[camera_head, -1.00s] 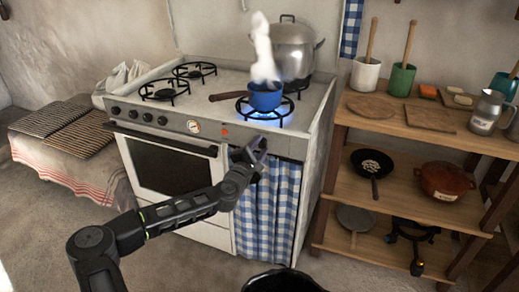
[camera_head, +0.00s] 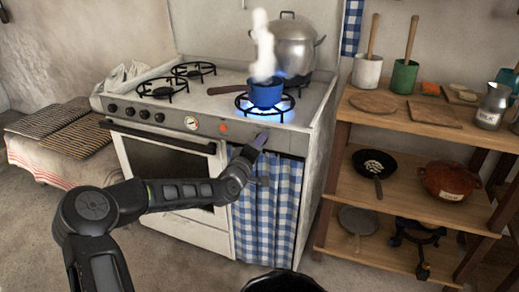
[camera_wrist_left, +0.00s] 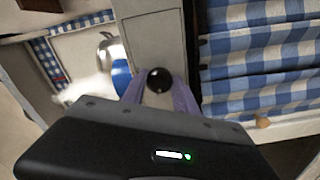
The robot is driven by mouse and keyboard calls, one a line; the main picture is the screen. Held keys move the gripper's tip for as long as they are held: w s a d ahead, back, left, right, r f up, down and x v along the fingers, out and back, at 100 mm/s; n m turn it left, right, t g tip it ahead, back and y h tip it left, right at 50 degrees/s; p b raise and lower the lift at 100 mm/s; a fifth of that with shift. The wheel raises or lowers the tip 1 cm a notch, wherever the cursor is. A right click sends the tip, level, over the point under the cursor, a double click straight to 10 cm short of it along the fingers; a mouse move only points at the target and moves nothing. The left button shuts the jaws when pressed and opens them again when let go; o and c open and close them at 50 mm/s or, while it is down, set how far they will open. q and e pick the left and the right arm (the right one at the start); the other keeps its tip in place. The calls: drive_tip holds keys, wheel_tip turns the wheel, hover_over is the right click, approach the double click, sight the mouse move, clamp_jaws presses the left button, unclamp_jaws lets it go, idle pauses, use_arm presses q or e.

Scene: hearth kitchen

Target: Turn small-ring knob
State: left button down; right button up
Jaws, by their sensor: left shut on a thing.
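The small-ring knob (camera_wrist_left: 159,80) is a round black knob on the stove's front panel, seen in the left wrist view. My left gripper (camera_wrist_left: 158,88) has its purple fingers on both sides of it and is shut on it. In the head view my left gripper (camera_head: 262,140) is at the right end of the panel and hides the knob. Above it, a blue flame (camera_head: 243,105) burns at the front-right ring, under a blue pan (camera_head: 265,94) with steam rising.
Several other black knobs (camera_head: 144,114) line the panel's left part. A large metal pot (camera_head: 293,50) stands behind the blue pan. A checked curtain (camera_head: 266,215) hangs below the gripper. Wooden shelves (camera_head: 345,205) stand to the right. The oven handle (camera_head: 160,137) sticks out at left.

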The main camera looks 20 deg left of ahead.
use_arm(q)
drive_tip(key=shift+a+f+m+b, duration=0.1)
drive_tip(key=shift+f+m+b, duration=0.05)
drive_tip(key=shift+m+b, duration=3.6)
drive_tip(key=shift+a+f+m+b, duration=0.1)
drive_tip(key=shift+m+b, duration=2.8)
drive_tip(key=shift+m, duration=1.55)
use_arm(e)
wheel_tip(320, 180, down, 14)
drive_tip(key=w+d, duration=0.1)
drive_tip(key=w, duration=0.1)
drive_tip(key=shift+w+d+t, duration=0.2)
drive_tip(key=shift+d+t, duration=0.1)
drive_tip(key=shift+d, duration=0.05)
use_arm(q)
drive_tip(key=c, duration=0.9)
unclamp_jaws()
drive_tip(key=shift+c, duration=0.2)
drive_tip(key=shift+r, duration=0.1)
drive_tip(key=shift+s, duration=0.1)
